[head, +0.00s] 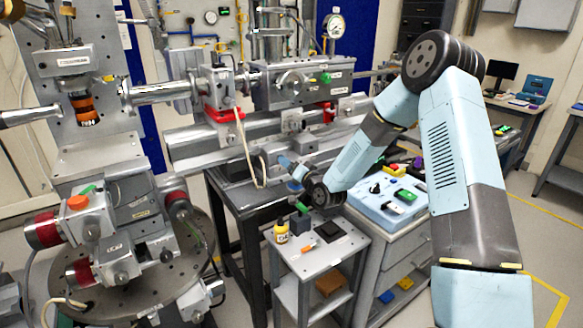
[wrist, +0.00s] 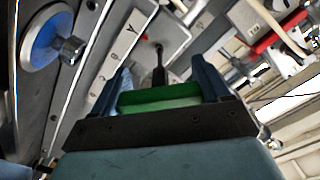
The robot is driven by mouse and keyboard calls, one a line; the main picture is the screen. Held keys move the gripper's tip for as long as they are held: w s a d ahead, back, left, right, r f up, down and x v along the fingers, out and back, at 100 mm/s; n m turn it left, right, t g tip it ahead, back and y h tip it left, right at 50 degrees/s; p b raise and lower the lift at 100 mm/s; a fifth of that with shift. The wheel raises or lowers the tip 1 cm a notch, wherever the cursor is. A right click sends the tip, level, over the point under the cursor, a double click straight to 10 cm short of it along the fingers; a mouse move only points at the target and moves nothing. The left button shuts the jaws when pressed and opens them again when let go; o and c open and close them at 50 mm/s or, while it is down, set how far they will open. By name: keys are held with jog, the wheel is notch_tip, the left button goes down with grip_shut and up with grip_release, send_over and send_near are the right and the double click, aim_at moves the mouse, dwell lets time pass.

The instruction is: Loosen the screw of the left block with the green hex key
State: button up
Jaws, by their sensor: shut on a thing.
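The green hex key (wrist: 160,99) lies crosswise between the two fingers of my gripper (wrist: 162,88) in the wrist view, and the gripper is shut on its green handle. Its dark shaft (wrist: 158,68) points away from me toward a light grey block face (wrist: 178,30) with small dark marks and a red spot. I cannot tell whether the tip touches the face or sits in a screw. In the head view my gripper (head: 289,166) is small, beside the rail assembly. Which block is the left one is not clear.
A blue round knob (wrist: 43,42) with a metal stub is close on the left in the wrist view. A cable (head: 246,150) hangs near my gripper.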

jog(key=shift+n, duration=0.6)
jog(key=shift+s+n, duration=0.1)
jog(key=shift+n, duration=1.9)
jog(key=shift+a+n, duration=0.1)
jog(key=shift+n, duration=1.9)
